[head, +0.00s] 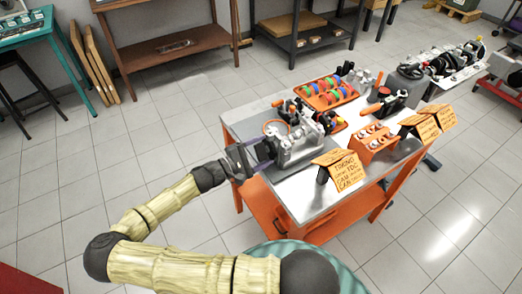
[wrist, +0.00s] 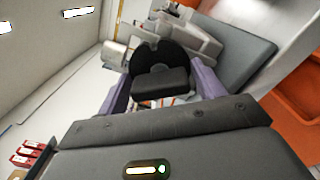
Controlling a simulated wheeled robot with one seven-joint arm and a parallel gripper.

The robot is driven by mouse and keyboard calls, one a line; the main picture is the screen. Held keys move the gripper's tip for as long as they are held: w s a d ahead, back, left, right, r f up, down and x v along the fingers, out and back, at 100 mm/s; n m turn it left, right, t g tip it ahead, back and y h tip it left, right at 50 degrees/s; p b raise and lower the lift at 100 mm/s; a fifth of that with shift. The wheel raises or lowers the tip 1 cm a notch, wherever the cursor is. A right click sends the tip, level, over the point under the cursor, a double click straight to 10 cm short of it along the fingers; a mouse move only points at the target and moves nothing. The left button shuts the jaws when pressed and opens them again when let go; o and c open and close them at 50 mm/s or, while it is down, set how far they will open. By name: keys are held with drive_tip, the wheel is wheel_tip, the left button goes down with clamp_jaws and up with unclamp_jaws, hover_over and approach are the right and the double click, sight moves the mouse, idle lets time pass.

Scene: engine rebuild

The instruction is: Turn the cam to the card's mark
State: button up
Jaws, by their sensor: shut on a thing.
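A grey metal engine block (head: 297,147) stands on the left part of the steel-topped bench. In the wrist view, a black round disc (wrist: 158,57) on its near end has a dark raised block (wrist: 160,84) across it; I take this to be the cam. My gripper (head: 262,152) reaches the block's left end, its purple fingers in the wrist view (wrist: 161,90) shut on the raised block, one on each side. An orange card (head: 348,172) with dark handwriting, including "CAM", stands at the bench's front edge. I cannot make out a mark or the cam's angle.
Behind the engine block is an orange tray (head: 325,92) of coloured rings. To the right stand an orange holder (head: 377,141) with pale parts and more orange cards (head: 427,124). The floor left of the bench (head: 240,118) is clear.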

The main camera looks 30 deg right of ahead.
drive_tip(key=n+p, duration=0.2)
drive_tip(key=shift+n+p, duration=0.3)
drive_tip(key=shift+n, duration=0.1)
drive_tip(key=n+p, duration=0.2)
drive_tip(key=n, duration=0.1)
drive_tip(key=shift+a+p, duration=0.1)
drive_tip(key=shift+p, duration=0.2)
drive_tip(key=n+p, duration=0.2)
drive_tip(key=n, duration=0.3)
drive_tip(key=shift+f, duration=0.2)
drive_tip(key=shift+f, duration=0.1)
drive_tip(key=o, duration=0.7)
